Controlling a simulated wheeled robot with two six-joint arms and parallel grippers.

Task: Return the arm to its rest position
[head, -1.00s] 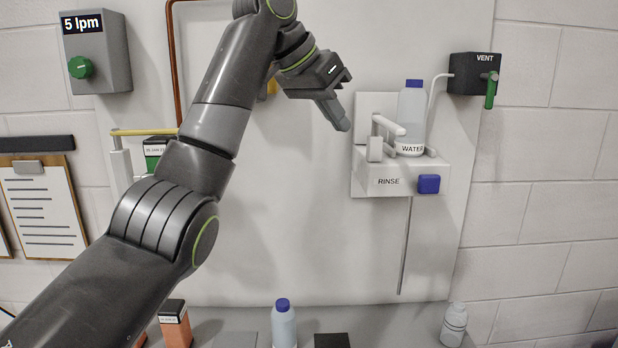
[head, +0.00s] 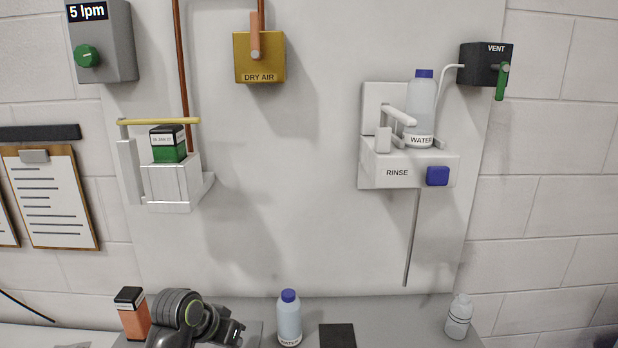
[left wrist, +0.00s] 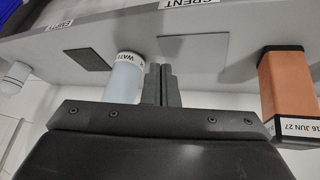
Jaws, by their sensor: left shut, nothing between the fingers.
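My left arm is folded low at the bottom of the head view. My left gripper (head: 235,330) is just above the bench, between an orange box and a water bottle. In the left wrist view its fingers (left wrist: 160,84) are shut with nothing between them. The water bottle (head: 289,318) with a blue cap stands on the bench to its right; it also shows beside the fingers in the left wrist view (left wrist: 126,78). The orange box (head: 133,313) with a dark top stands to its left; it also shows in the left wrist view (left wrist: 288,82). My right gripper is not in view.
On the wall panel are a bracket (head: 175,188) with a green box (head: 168,145), a DRY AIR valve (head: 259,68), a RINSE station (head: 376,172) holding a water bottle (head: 421,103), and a VENT box (head: 482,68). A black square (head: 337,336) and white bottle (head: 459,317) are on the bench.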

